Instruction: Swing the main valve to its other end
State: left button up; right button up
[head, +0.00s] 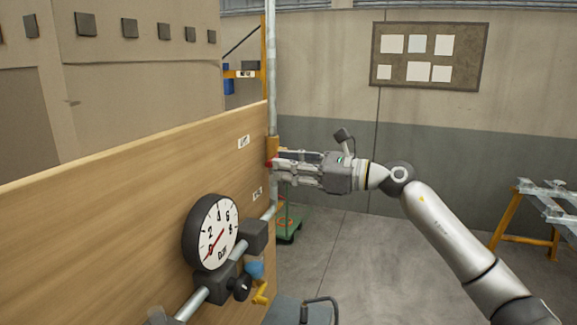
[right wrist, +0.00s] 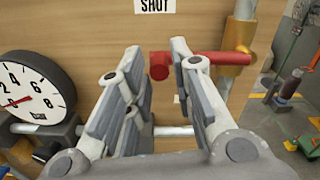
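The main valve has a brass-coloured body (right wrist: 238,50) on a vertical pipe and a red lever (right wrist: 222,58). In the right wrist view the lever lies across, pointing left from the body. Its rounded end shows between my fingers, and my right-hand finger hides part of it. My right gripper (right wrist: 156,50) is open around the lever's end; I cannot tell whether either finger touches it. In the head view the right gripper (head: 274,166) is at the board's right edge, covering most of the lever. A "SHUT" label (right wrist: 154,5) is above it. My left gripper is not in view.
A wooden board (head: 130,200) stands on the left. A trestle (head: 545,215) stands far right. The floor between is mostly clear.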

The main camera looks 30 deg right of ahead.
grip_shut()
